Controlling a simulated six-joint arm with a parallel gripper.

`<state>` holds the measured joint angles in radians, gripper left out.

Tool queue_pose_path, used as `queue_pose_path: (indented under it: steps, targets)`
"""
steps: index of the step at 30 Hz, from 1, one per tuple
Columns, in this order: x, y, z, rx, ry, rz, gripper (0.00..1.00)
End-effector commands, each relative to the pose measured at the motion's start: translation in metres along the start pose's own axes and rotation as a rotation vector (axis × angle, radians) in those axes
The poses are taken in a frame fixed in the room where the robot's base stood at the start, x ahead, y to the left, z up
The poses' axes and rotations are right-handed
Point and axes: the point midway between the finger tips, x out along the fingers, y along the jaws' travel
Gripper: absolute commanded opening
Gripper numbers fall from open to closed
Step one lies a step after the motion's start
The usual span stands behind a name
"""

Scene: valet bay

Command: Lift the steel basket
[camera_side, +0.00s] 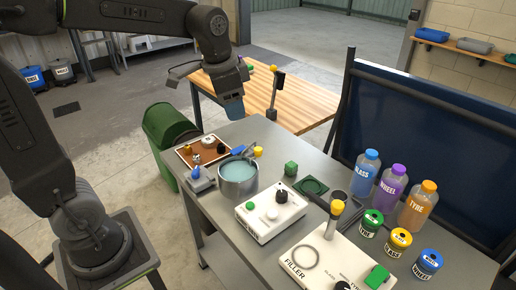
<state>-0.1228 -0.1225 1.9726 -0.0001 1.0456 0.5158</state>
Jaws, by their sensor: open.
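A round steel vessel (238,188) with pale blue liquid or lining inside stands near the left end of the grey bench (318,160). It is the only steel container I can make out; I cannot tell whether it is the basket itself or holds it. A blue bar and a small yellow knob show at its far rim. My gripper (233,108) hangs above and beyond the vessel, apart from it, with a bluish part at its lower end. It is open; its fingertips are hard to make out.
A brown tray (183,152) with small parts lies left of the vessel. A white control box (271,216) and the filler base (330,262) stand right of it. Blue, purple and orange bottles (366,172) and small jars stand farther right. A green bin (165,128) stands beyond the bench's left end.

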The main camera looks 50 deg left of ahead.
Motion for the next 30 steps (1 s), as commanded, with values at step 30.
queue_pose_path:
  steps: [30]
  targets:
    - [0.183,-0.1,-0.057,0.391,-0.192,0.167,0.54]
